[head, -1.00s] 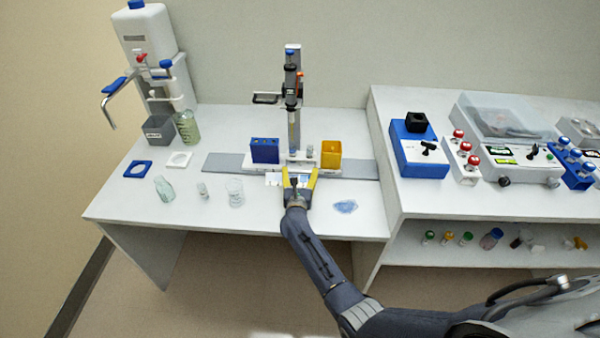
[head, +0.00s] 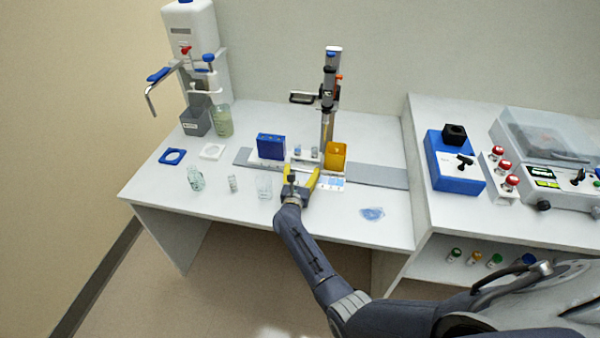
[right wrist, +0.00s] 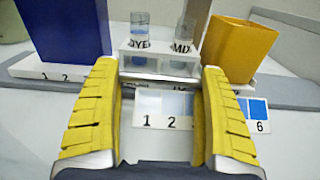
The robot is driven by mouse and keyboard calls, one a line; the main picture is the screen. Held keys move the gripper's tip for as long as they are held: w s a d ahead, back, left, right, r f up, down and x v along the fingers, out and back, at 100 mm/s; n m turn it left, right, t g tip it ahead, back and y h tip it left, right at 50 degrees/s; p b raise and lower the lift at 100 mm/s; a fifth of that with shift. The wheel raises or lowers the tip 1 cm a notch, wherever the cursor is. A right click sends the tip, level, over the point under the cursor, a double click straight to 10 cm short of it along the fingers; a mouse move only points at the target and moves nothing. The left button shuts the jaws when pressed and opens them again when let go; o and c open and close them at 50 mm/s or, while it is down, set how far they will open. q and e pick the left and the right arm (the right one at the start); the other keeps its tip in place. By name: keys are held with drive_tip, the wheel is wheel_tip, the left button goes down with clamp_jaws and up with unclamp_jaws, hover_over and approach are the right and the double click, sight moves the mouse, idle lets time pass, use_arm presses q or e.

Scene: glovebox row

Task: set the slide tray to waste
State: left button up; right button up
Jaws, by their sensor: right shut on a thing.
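The slide tray (head: 266,163) is a white strip on a grey rail. It carries a blue box (head: 271,147) at left, two small vials (head: 306,151) marked DYE and MIX, and an open yellow box (head: 335,157) at right. An upright metal column (head: 328,110) stands behind, its lower end near the yellow box's left side. My right gripper (head: 301,178) is at the tray's front, shut on the tray's front part. In the right wrist view its yellow fingers (right wrist: 165,110) flank the tray's middle below the vials; the gripped part is mostly hidden. My left gripper is not in view.
A numbered white card (head: 331,184) lies in front of the rail (head: 375,176). Glassware (head: 264,187) stands to the left on the table, and a blue patch (head: 372,214) lies to the right. A dispenser (head: 190,45) stands at back left; a raised bench (head: 450,207) is at right.

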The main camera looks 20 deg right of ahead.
drive_tip(key=o, duration=1.5)
drive_tip(key=shift+w+d+r, duration=0.25)
drive_tip(key=shift+d+r, duration=0.05)
drive_tip(key=shift+r, duration=0.25)
drive_tip(key=shift+o, duration=0.2)
drive_tip(key=shift+s+a, duration=0.3)
drive_tip(key=shift+a, duration=0.05)
drive_tip(key=shift+f+v, duration=0.25)
drive_tip(key=shift+v, duration=1.5)
drive_tip(key=shift+f+v, duration=0.2)
drive_tip(key=shift+v, duration=1.55)
drive_tip(key=shift+s+d, duration=0.1)
